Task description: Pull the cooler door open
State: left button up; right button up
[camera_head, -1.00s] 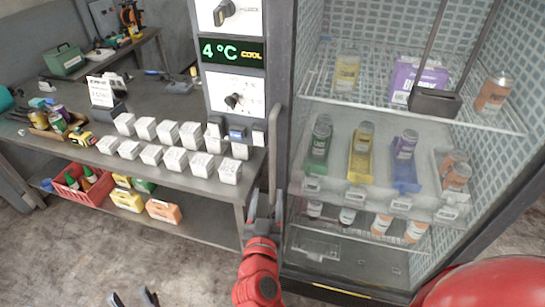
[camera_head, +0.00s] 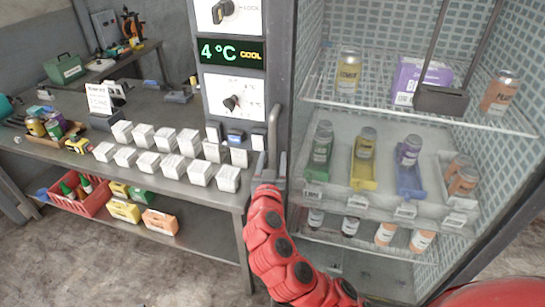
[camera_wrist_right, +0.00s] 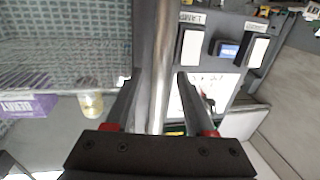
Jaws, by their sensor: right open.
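The cooler (camera_head: 400,120) stands at the right, with its contents seen behind what looks like a closed clear door. The door's vertical metal handle (camera_head: 273,135) runs along its left edge. My right gripper (camera_head: 270,170) is at the lower part of this handle, its red arm coming up from below. In the right wrist view, the handle (camera_wrist_right: 158,50) passes between the two open fingers of the right gripper (camera_wrist_right: 158,90). A gap shows at the right finger; whether the left one touches the bar I cannot tell. My left gripper is out of view.
A control panel (camera_head: 230,85) reading 4 °C is left of the handle. A metal table (camera_head: 170,180) with several white boxes stands close left of my right arm. A red crate (camera_head: 85,195) is on its lower shelf. Open floor (camera_head: 110,270) lies in front.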

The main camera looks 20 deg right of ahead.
grip_shut()
dwell(0.3)
dwell(1.2)
